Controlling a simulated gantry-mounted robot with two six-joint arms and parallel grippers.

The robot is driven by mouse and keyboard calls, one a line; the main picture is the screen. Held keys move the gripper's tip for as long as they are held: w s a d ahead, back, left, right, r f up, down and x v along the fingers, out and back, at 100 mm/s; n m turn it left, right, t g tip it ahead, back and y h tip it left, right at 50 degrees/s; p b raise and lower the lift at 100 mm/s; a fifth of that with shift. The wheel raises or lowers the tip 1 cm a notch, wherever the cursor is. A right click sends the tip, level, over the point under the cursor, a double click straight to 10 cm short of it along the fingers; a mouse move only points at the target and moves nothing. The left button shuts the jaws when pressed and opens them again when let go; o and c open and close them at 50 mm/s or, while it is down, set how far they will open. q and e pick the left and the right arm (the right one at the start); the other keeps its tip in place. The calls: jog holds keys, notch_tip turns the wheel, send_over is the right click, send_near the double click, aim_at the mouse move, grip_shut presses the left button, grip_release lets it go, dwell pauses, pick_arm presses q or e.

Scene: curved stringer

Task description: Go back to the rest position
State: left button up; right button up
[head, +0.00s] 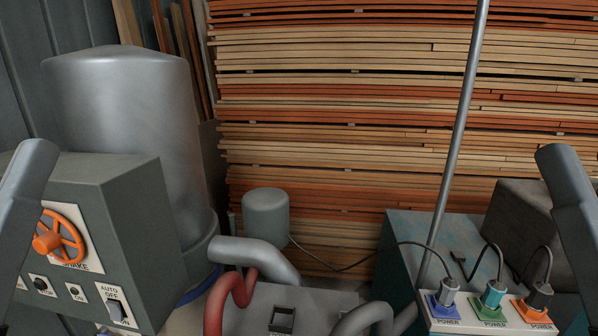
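Parts of my left and right arms show at the left and right edges of the head view. Neither gripper shows in the frame, so I cannot see their fingers or whether they hold anything. Three plugs stand upright at a power panel at the lower right: one at the blue socket (444,307), one at the green socket (488,308) and one at the orange socket (533,312).
A grey control box (130,230) with an orange handwheel (60,238) stands at the left, before a metal tank (125,130). Grey and red hoses (232,295) cross the lower middle. A teal cabinet (415,235) and slanted pole (462,120) stand right. Stacked planks (340,110) fill the back.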

pick_arm(q)
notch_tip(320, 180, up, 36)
jog(key=p, duration=3.3)
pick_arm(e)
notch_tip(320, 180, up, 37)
pick_arm(q)
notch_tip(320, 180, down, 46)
jog(key=b, duration=4.6)
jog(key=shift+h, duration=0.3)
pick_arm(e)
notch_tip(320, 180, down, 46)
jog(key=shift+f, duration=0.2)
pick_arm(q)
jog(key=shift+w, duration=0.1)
